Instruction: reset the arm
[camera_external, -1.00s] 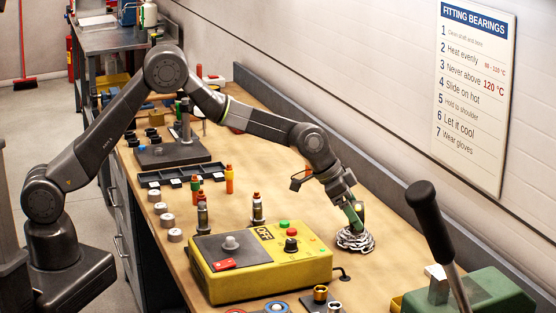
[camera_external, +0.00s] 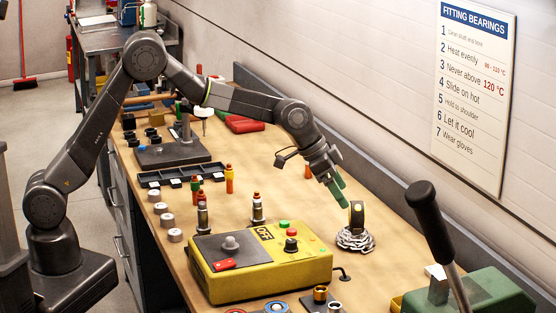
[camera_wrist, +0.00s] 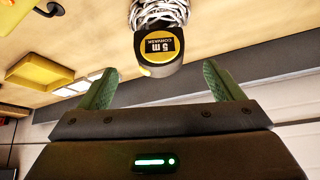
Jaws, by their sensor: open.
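My gripper (camera_external: 338,190) is open and empty, with green finger pads, in the outside view over the right part of the workbench (camera_external: 290,190). It is above and to the left of a black and yellow tape measure (camera_external: 357,214), apart from it. The tape measure stands on a silvery coiled heap (camera_external: 355,240), perhaps chain. In the wrist view the tape measure (camera_wrist: 160,48), marked "5 m", lies beyond and between my spread fingers (camera_wrist: 165,85); nothing is held.
A yellow control box (camera_external: 265,262) with buttons is at the front. A green machine (camera_external: 470,295) with a black-knobbed lever (camera_external: 423,207) stands at the right. Several small bottles and a dark tray (camera_external: 180,174) are to the left. The wall runs behind the bench.

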